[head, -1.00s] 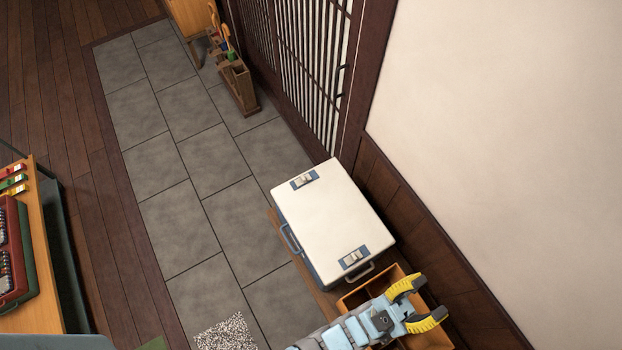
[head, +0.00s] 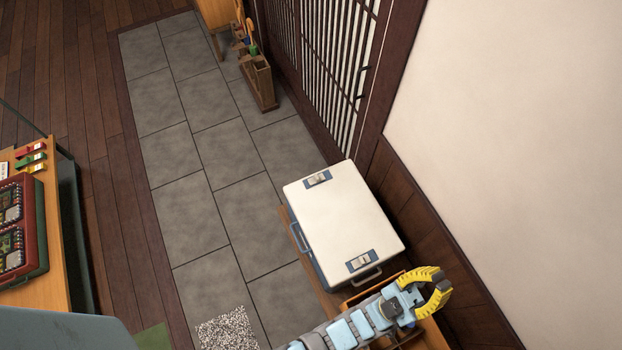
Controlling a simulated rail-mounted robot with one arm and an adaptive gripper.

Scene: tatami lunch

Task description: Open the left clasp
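A cooler box with a white lid (head: 345,222) and blue-grey sides stands on a low wooden surface by the wall. Two pale clasps on blue plates show on its lid: one at the far end (head: 317,180) and one at the near end (head: 361,262). Both lie flat; I cannot tell whether either is unlatched. My gripper (head: 448,286), with yellow fingers, is to the right of and below the near clasp, apart from the box.
An open wooden bin (head: 372,294) lies under my arm beside the box. A wooden holder (head: 259,83) with handled items stands by the lattice door. A table (head: 50,252) with red lunch boxes (head: 20,228) is at the left. The grey tile floor is mostly clear.

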